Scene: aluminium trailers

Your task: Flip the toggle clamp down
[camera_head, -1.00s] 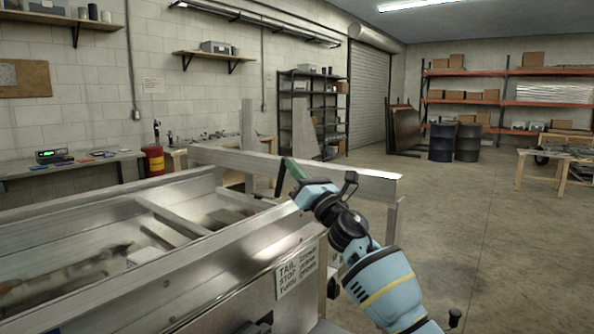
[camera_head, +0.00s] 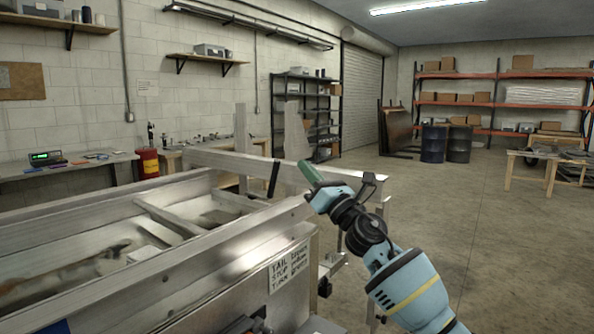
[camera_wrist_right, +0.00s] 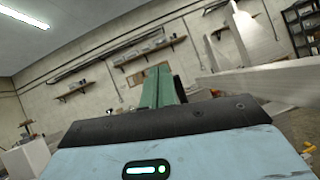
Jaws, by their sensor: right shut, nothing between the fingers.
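A dark, slightly tilted bar (camera_head: 273,178) stands up at the cross rail of the aluminium trailer; it looks like the toggle clamp's handle, but I cannot make out its base or mechanism. My right gripper (camera_head: 308,171) has green fingers and is shut and empty. In the head view it appears just to the right of the bar, with a visible gap between them. My left gripper is not in view.
The trailer's near side rail (camera_head: 150,262) runs below and left of my right gripper, with a sign (camera_head: 289,267) on its end. The cross rail (camera_head: 225,163) passes behind the gripper. Concrete floor is open to the right; drums (camera_head: 433,143) stand far back.

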